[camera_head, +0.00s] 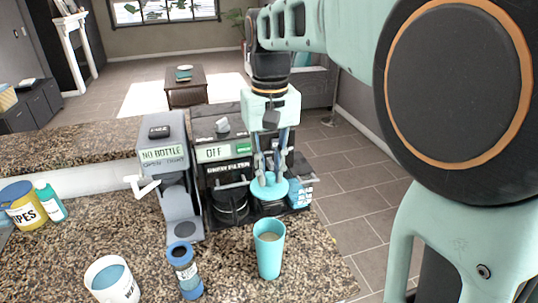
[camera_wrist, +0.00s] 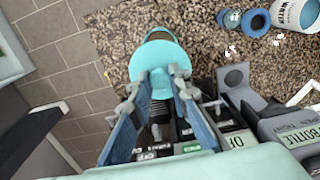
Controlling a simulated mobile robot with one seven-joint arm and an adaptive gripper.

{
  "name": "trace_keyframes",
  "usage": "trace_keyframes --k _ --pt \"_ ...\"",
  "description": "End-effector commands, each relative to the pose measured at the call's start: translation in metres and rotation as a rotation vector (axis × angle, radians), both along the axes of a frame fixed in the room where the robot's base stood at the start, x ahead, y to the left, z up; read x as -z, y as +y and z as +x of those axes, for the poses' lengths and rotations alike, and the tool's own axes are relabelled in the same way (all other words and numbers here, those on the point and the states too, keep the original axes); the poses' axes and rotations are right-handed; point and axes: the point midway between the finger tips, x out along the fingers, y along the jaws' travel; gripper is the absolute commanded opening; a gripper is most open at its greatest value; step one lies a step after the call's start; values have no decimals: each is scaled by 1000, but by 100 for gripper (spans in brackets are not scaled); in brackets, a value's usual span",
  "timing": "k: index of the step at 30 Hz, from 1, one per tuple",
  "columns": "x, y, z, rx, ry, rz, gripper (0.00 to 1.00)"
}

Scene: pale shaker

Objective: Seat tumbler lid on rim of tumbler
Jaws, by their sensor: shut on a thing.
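The tumbler (camera_head: 270,256) is a turquoise cup standing upright and open on the granite counter, with something brownish inside. The tumbler lid (camera_head: 268,191) is a turquoise disc with a raised middle part. My gripper (camera_head: 268,178) is shut on that raised part and holds the lid in front of the dark coffee machine, behind and above the tumbler in the head view. The lid is apart from the rim. In the wrist view the lid (camera_wrist: 158,57) sits beyond my fingertips (camera_wrist: 157,90) and covers most of the tumbler; only a brownish sliver of its rim (camera_wrist: 158,34) shows.
The coffee machine (camera_head: 212,130) stands right behind the lid, with a grey dispenser (camera_head: 163,140) to its left. A blue bottle (camera_head: 185,272) and a white container (camera_head: 108,279) stand left of the tumbler. The counter's right edge is close to the tumbler.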

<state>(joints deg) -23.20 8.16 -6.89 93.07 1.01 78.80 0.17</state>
Motion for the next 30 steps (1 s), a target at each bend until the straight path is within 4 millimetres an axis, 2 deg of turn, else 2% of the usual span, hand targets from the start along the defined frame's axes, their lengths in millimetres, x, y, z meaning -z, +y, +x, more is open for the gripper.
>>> trace_keyframes --k 30 --pt "101 0 0 0 1 0 0"
